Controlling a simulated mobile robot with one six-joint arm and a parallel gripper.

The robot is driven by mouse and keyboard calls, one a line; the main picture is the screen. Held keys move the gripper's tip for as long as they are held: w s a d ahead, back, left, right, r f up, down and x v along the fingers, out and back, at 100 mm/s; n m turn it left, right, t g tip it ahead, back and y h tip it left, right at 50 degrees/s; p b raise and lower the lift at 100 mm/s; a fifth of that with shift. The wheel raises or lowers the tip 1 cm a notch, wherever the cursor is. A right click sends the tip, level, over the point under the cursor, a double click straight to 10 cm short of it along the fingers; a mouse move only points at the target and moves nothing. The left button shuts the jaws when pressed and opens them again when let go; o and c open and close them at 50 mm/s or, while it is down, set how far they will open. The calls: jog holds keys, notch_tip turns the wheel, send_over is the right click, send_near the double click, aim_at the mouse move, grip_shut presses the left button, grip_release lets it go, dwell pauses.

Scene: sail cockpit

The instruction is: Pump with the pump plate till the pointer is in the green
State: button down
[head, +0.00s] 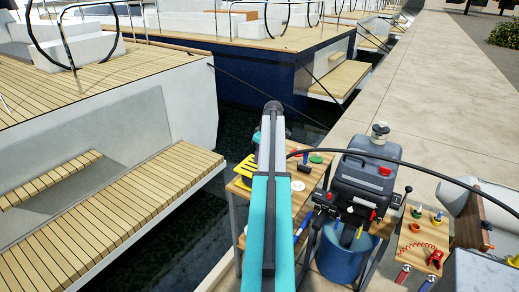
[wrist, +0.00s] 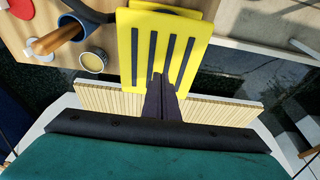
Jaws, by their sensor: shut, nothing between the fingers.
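The pump plate (wrist: 190,50) is yellow with black strips and fills the top middle of the wrist view. In the head view the yellow plate (head: 243,172) shows just left of my arm, on a wooden table. My gripper (wrist: 158,78) is shut and empty. Its dark fingertips overlap the near edge of the plate in the wrist view; I cannot tell whether they touch it. In the head view my arm hides the gripper. I can make out no pointer or green zone in either view.
A wooden table (wrist: 80,12) carries a blue cup (wrist: 72,28) with a wooden handle in it and a small round pot (wrist: 94,61). A grey outboard motor (head: 365,180) stands right of my arm over a blue bucket (head: 340,255). Dark water (head: 190,225) lies left.

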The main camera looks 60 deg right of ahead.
aim_at(256, 167)
jog(key=shift+f+p, duration=0.45)
jog(key=shift+f, duration=0.95)
jog(key=shift+f, duration=0.1)
jog(key=shift+s+a+f+b, duration=0.1)
jog(key=shift+f+b, duration=1.75)
jog(key=shift+f, duration=0.9)
notch_tip(256, 167, up, 4)
jog(key=shift+r+p, duration=0.2)
jog(key=shift+p, duration=0.75)
jog(key=shift+r+b, duration=0.25)
jog(key=shift+b, duration=0.05)
jog(key=b+v, duration=0.2)
jog(key=v, duration=0.7)
jog(key=shift+r, duration=0.25)
jog(key=shift+s, duration=0.1)
